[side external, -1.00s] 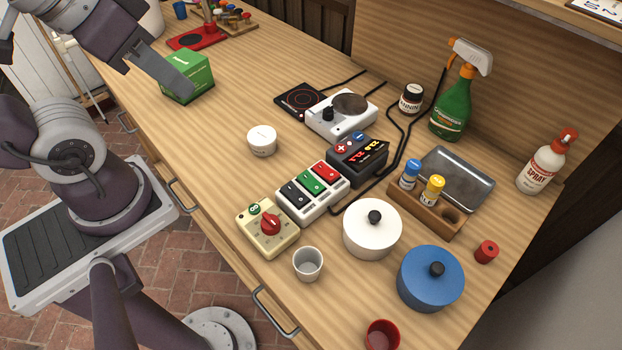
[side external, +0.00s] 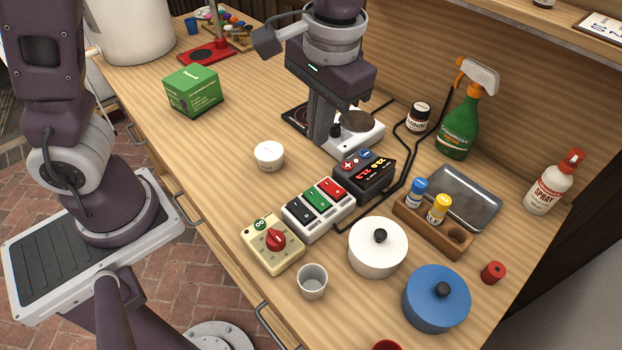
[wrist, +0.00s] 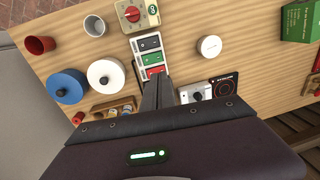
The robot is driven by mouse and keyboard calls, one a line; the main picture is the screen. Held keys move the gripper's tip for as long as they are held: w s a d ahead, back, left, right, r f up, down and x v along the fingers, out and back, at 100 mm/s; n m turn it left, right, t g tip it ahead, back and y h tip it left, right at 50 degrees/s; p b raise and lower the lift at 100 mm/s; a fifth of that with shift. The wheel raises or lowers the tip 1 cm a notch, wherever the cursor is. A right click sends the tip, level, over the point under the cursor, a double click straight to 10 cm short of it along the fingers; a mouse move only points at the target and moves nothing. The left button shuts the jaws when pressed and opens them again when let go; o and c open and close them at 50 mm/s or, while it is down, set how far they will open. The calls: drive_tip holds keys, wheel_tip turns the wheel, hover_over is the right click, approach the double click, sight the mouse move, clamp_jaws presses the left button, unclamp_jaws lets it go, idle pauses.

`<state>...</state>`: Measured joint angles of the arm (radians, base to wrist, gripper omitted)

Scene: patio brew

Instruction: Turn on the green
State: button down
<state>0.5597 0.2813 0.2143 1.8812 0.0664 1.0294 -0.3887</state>
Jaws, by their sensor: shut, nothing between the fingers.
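The green rocker switch (side external: 317,199) sits in a white switch block (side external: 322,224), between a black switch (side external: 299,211) and a red switch (side external: 333,187). In the wrist view the green switch (wrist: 152,58) lies beyond my fingertips, with the red one nearer. Whether it is on or off I cannot tell. No contact with a switch is visible.
A beige dial box (side external: 260,252), a cup (side external: 312,282) and a white pot (side external: 377,257) surround the block. A white jar (side external: 268,155) stands left. Bare wood lies further left.

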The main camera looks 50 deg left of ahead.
sight(309, 191)
drive_tip(key=f, duration=0.4)
drive_tip(key=a+f, duration=0.1)
drive_tip(key=f, duration=0.8)
drive_tip(key=shift+a+f, duration=0.4)
drive_tip(key=shift+a+f, duration=0.1)
drive_tip(key=shift+f, duration=0.15)
drive_tip(key=shift+d+r, duration=0.3)
drive_tip(key=shift+d, duration=0.45)
